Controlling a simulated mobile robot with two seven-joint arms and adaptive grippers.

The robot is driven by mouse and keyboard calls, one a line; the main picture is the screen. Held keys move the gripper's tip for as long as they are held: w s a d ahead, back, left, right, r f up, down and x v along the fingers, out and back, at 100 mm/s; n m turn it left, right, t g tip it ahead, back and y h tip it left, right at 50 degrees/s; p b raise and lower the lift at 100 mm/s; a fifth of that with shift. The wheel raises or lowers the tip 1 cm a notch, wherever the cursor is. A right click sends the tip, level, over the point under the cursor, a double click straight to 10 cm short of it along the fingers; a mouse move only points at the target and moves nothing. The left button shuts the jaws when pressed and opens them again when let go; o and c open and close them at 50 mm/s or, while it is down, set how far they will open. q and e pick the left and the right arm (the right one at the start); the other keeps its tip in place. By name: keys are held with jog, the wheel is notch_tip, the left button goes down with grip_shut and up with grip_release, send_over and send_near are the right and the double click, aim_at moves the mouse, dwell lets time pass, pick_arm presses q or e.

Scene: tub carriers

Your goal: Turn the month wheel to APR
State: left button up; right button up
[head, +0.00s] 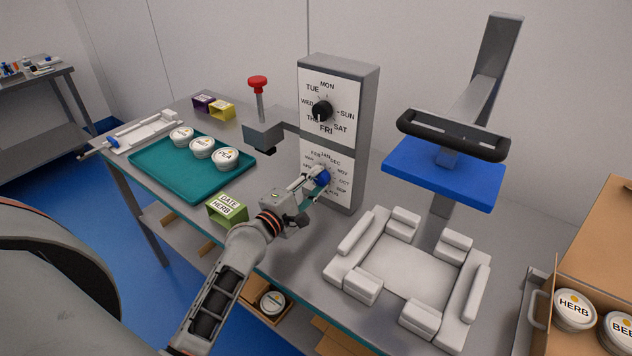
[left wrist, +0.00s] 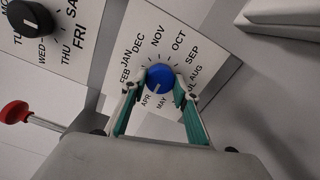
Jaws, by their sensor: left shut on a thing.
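The month wheel is a blue knob (head: 321,179) on the lower white dial of a grey upright box (head: 364,105). Month names ring it. My left gripper (head: 316,182) is shut on the knob, with one finger on each side, as the left wrist view shows around the blue knob (left wrist: 159,78). In that view a pale mark on the knob points down and slightly left, toward APR, with MAY just to the right. The fingers hide part of the dial. My right gripper is not in view.
Above is a black weekday knob (head: 322,111). A red-topped stamp press (head: 258,85) stands left of the box. A teal tray (head: 170,175) holds white tubs. A green label block (head: 228,211) is near the front edge. A white fixture (head: 408,273) lies to the right.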

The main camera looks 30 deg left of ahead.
pick_arm(q)
jog(key=o, duration=1.1)
jog(key=s, duration=0.4)
jog(key=s+a, duration=0.1)
jog(key=s, duration=0.7)
jog(key=shift+a, duration=0.3)
